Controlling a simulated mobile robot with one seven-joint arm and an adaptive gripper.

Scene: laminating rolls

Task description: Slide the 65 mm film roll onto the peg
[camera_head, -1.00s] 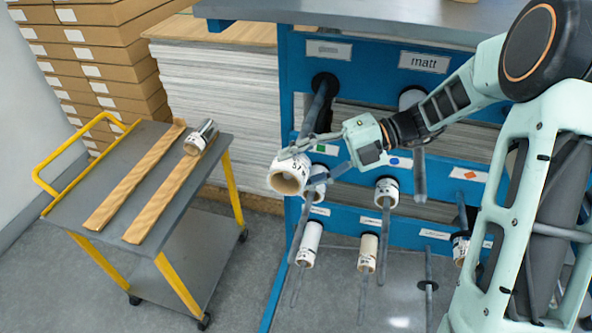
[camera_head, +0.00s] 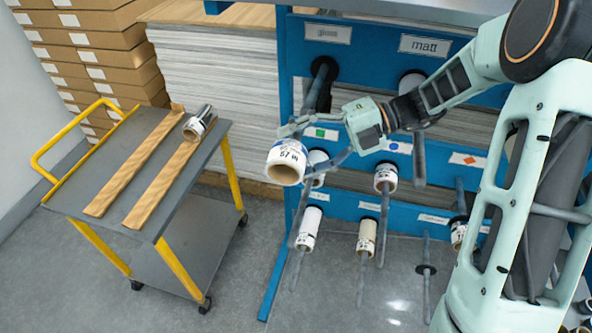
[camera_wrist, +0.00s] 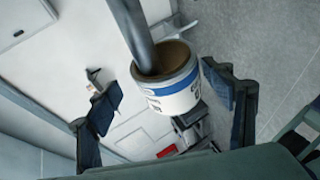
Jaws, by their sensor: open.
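A white film roll with a blue band (camera_head: 287,156) hangs at the peg (camera_head: 318,92) below the left label plate. Its print looks like 57 or 67; I cannot read it surely. In the wrist view the peg (camera_wrist: 135,30) runs into the bore of this roll (camera_wrist: 178,92). In the head view no peg tip shows out of its front opening. My gripper (camera_head: 295,150) is open, its fingers on either side of the roll. In the wrist view the fingers stand apart from the roll, left and right (camera_wrist: 170,118).
The blue rack (camera_head: 340,205) carries smaller rolls on lower pegs, such as this white one (camera_head: 385,178). A bare peg (camera_head: 426,275) stands lower right. A grey trolley (camera_head: 190,215) at left holds two wooden strips (camera_head: 135,165) and a silver-ended roll (camera_head: 195,127).

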